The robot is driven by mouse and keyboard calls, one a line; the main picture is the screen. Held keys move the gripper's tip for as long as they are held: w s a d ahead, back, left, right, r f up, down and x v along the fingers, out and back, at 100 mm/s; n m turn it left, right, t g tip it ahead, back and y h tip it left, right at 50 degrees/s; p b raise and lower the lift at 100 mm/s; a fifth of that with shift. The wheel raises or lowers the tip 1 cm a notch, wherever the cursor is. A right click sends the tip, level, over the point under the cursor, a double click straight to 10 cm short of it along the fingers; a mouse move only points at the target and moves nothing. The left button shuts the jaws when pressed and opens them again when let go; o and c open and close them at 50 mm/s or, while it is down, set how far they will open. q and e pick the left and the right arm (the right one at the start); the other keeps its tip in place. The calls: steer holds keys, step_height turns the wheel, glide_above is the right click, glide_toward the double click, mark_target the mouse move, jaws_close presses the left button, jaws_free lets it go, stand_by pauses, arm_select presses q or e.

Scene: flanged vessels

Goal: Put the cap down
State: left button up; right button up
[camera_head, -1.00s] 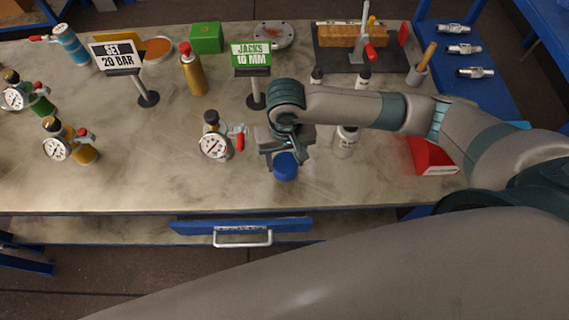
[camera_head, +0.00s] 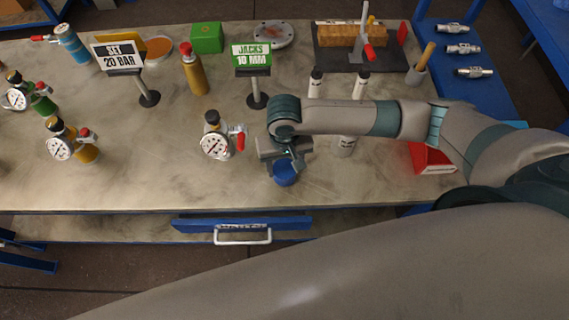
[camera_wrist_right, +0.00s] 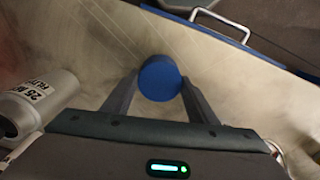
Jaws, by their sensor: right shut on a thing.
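The blue cap (camera_head: 285,173) is at the front part of the bench, below my right gripper (camera_head: 285,160) in the head view. In the right wrist view the round blue cap (camera_wrist_right: 160,78) sits between the fingertips of my right gripper (camera_wrist_right: 160,86), which is shut on it. The bench top shows close around the cap, but I cannot tell whether the cap touches it. My left gripper is not in view.
A gauge vessel (camera_head: 216,142) with a red-handled valve stands just left of the cap. White bottles (camera_head: 346,146) stand behind and right, partly hidden by my arm.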

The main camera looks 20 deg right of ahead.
mark_target(284, 168)
steer(key=shift+f, duration=0.35)
steer(key=o, duration=1.2)
steer(key=shift+r, duration=0.45)
step_height(284, 168, up, 12)
steer(key=b, duration=0.2)
steer(key=shift+f, duration=0.1)
